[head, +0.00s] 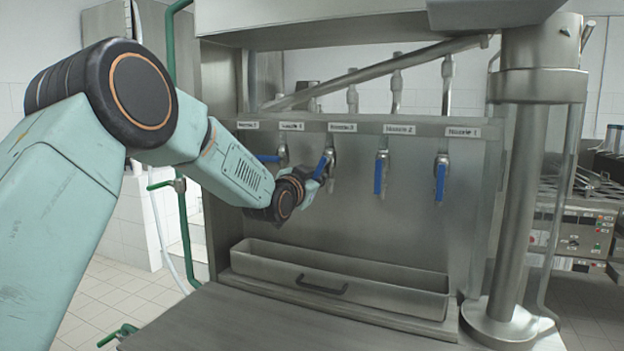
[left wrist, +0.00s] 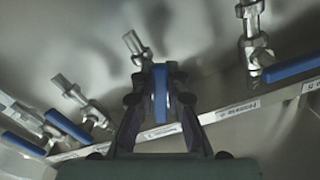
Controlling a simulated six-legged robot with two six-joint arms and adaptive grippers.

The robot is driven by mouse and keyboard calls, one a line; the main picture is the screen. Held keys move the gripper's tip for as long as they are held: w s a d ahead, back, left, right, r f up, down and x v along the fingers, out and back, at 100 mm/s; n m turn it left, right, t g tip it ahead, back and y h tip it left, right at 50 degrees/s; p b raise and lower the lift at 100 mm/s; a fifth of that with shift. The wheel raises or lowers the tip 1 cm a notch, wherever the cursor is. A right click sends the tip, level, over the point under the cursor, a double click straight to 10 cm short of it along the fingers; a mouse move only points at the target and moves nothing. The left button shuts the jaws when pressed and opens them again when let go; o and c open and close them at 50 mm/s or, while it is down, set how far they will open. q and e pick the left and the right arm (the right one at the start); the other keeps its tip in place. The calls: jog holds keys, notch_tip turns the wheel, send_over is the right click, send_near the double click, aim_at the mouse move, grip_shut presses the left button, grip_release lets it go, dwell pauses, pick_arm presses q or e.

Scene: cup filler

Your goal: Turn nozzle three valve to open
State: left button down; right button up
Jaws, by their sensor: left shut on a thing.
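The nozzle three valve has a blue lever (head: 322,167), under the label "Nozzle 3" (head: 343,127) on the steel panel. In the head view the lever slants down and to the left, its lower part partly hidden by my gripper. My left gripper (head: 318,179) reaches in from the left and is shut on this lever. In the left wrist view the blue lever (left wrist: 160,90) stands upright between the two dark fingers of the gripper (left wrist: 160,100). My right gripper is not in view.
Blue levers of nozzle two (head: 380,176) and nozzle one (head: 440,180) hang down to the right. The nozzle four lever (head: 268,158) points left, close above my forearm. A steel trough (head: 400,297) lies below; a thick steel column (head: 515,200) stands at right.

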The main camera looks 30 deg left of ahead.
pick_arm(q)
jog(key=n, duration=0.1)
jog(key=d+n, duration=0.1)
jog(key=n, duration=0.2)
jog(key=shift+d+n+b, duration=0.3)
jog(key=shift+d+n, duration=0.05)
jog(key=shift+n, duration=0.05)
jog(key=shift+w, duration=0.1)
dwell(0.3)
jog(key=c, duration=1.3)
grip_release()
jog(key=shift+c, duration=0.2)
jog(key=s, duration=1.2)
jog(key=shift+s+d, duration=0.15)
jog(key=shift+d, duration=0.25)
